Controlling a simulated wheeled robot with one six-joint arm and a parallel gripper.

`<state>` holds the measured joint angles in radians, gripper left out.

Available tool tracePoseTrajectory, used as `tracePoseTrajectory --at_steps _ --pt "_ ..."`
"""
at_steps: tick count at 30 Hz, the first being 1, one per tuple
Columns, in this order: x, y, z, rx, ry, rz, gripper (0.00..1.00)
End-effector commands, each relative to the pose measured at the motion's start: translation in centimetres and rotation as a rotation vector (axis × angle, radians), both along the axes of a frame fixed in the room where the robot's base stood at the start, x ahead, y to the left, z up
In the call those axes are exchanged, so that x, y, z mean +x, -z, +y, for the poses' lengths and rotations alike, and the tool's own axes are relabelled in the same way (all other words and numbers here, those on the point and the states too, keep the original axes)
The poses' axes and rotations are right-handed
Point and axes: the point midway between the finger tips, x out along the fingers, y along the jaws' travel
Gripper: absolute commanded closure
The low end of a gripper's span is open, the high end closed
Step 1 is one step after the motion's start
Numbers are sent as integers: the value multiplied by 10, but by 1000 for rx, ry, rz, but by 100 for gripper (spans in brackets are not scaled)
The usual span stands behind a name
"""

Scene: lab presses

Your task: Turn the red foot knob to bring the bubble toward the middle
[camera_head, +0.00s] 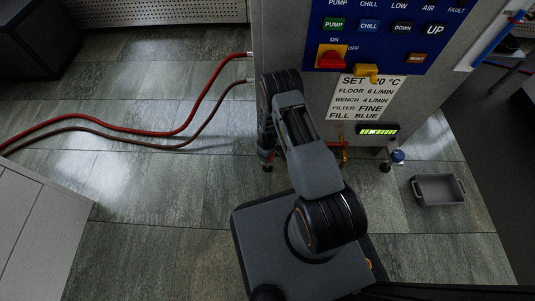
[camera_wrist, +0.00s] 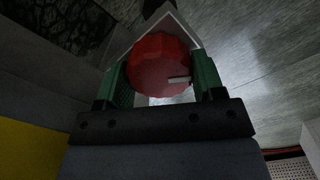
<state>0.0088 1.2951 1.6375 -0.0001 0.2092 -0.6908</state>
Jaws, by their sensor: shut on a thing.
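The red foot knob (camera_wrist: 158,60) is a round red disc with a short pale mark near its right edge. It fills the space between the two green fingers of my gripper (camera_wrist: 160,78) in the wrist view, with one finger on each side. My gripper is shut on the knob. In the head view my own arm reaches down to the machine's lower left corner and hides most of the gripper and knob. The level vial (camera_head: 377,129) glows yellow-green in a black housing on the machine's lower front. The bubble's place in it is too small to tell.
The machine's blue panel (camera_head: 390,40) has buttons and a red switch (camera_head: 332,58). A white label (camera_head: 362,98) is below. A blue knob (camera_head: 398,156) is at the lower right corner. A grey tray (camera_head: 438,190) lies on the floor. Red hoses (camera_head: 150,132) run left.

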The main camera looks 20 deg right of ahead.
Motion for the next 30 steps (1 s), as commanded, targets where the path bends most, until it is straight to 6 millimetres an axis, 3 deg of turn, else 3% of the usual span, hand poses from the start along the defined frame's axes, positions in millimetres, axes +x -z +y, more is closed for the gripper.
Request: tracePoseTrajectory --at_steps 18,19,26,30 --pt "0 0 0 0 -36 0 61" --pt "0 0 0 0 -36 0 36" --pt "0 0 0 0 -36 0 14" --pt "0 0 0 0 -36 0 12"
